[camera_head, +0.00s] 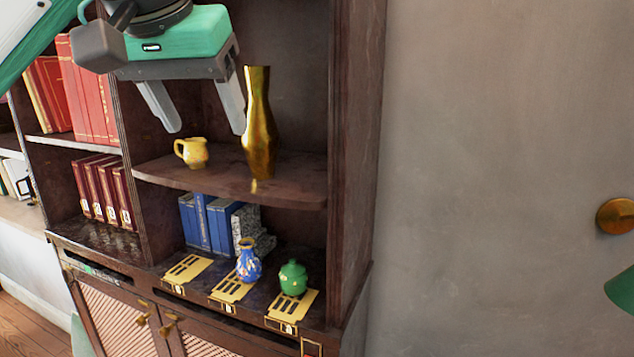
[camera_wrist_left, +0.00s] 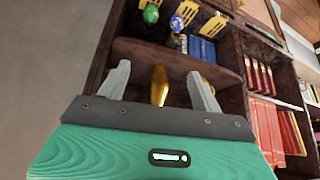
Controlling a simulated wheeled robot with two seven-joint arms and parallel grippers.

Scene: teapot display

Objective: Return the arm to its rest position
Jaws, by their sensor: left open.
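My left gripper (camera_head: 205,115) comes in from the top left in the head view, open, in front of the upper shelf opening. Nothing shows between its fingers in that view. In the left wrist view the gripper (camera_wrist_left: 160,85) has its fingers apart, with the gold vase (camera_wrist_left: 159,88) seen beyond them. The tall gold vase (camera_head: 260,125) stands upright on the curved shelf (camera_head: 225,182), right of the gripper. A small yellow jug (camera_head: 192,153) stands on the same shelf, below the fingers. My right gripper is not in view.
Below, a blue patterned vase (camera_head: 248,262) and a green lidded pot (camera_head: 293,278) stand on yellow mats; the left mat (camera_head: 187,269) is empty. Blue books (camera_head: 205,222) stand behind. Red books (camera_head: 88,95) fill the left shelves. A bare wall (camera_head: 480,150) is on the right.

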